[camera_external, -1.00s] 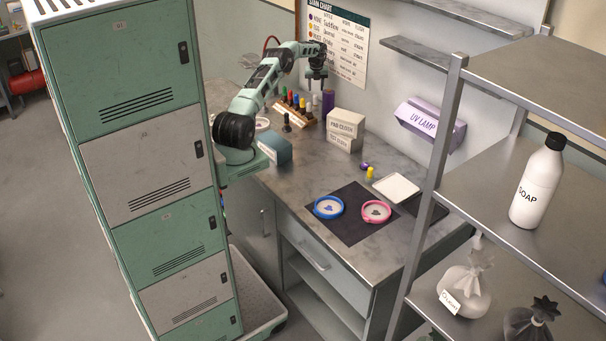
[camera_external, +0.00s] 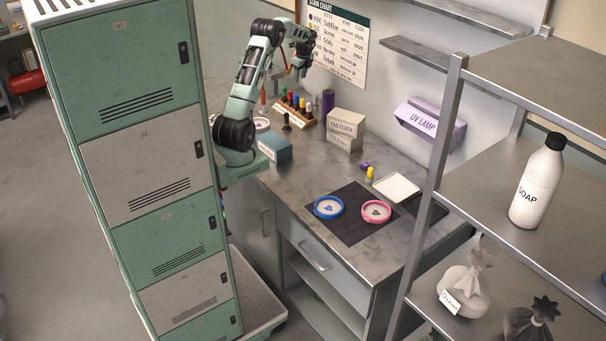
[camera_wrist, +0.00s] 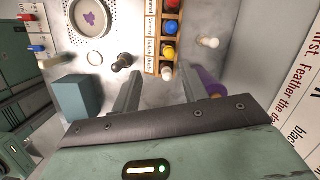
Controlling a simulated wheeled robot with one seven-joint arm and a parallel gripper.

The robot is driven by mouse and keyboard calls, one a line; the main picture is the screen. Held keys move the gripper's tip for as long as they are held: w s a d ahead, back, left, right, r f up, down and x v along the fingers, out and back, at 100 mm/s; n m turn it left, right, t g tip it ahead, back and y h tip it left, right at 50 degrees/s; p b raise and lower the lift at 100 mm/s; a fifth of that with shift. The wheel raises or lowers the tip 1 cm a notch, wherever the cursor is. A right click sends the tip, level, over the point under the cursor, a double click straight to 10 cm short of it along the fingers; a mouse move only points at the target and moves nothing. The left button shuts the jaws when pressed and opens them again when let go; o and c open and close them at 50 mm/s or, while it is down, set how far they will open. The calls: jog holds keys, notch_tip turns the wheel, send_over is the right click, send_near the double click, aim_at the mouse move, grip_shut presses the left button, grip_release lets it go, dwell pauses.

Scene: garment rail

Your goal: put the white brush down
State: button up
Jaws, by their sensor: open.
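My gripper (camera_external: 300,62) is raised above the back of the counter, close to the wall chart. In the wrist view its two fingers (camera_wrist: 160,92) are apart with nothing between them. A wooden rack (camera_wrist: 152,40) with a row of coloured tops stands below, ahead of the fingers. A white top (camera_wrist: 166,73) is at its near end. A separate pale white-topped item (camera_wrist: 208,42) stands beside the rack on the wall side. I cannot tell which of these two is the white brush. The rack also shows in the external view (camera_external: 299,118).
A purple cylinder (camera_external: 328,102) stands right of the rack, near my right finger in the wrist view. A black-knobbed item (camera_external: 287,121), a blue-grey box (camera_external: 275,149) and pad cloth boxes (camera_external: 345,124) stand nearby. Blue (camera_external: 328,207) and pink (camera_external: 376,211) rings lie on a dark mat.

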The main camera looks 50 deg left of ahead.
jog(key=s+d+n, duration=0.4)
jog(key=s+n, duration=0.3)
jog(key=s, duration=0.4)
jog(key=s+d+f+n+h, duration=0.1)
jog(key=s+d+n, duration=0.4)
jog(key=s+n, duration=0.3)
jog(key=s+d+n, duration=0.4)
jog(key=s+n, duration=0.3)
jog(key=s, duration=0.8)
jog(key=shift+s+d+f+h, duration=0.15)
jog(key=shift+s+f+h, duration=0.1)
jog(key=shift+f+h, duration=0.15)
